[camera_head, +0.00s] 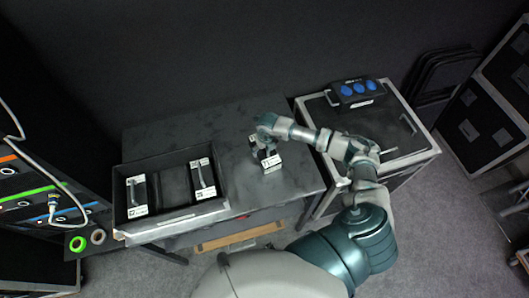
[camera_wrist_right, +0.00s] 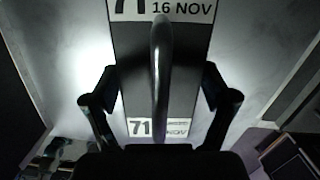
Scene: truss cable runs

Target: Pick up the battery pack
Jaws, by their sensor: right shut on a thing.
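The battery pack (camera_head: 271,161) is dark with white end labels, on the grey table (camera_head: 240,110) right of the tray. I cannot tell whether it touches the table top. In the right wrist view the pack (camera_wrist_right: 180,92) fills the middle, with a dark handle along its top and labels reading "71" and "16 NOV". My right gripper (camera_head: 262,147) is over the pack from above. In the wrist view its two fingers (camera_wrist_right: 160,115) stand on either side of the pack, shut on it. My left gripper is not in view.
A black tray (camera_head: 176,221) at the table's left holds two similar packs with handles (camera_head: 138,194) (camera_head: 203,178). A flight case (camera_head: 385,133) at the right bears a device with blue round knobs (camera_head: 358,91). A rack with cables (camera_head: 45,205) stands at the far left.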

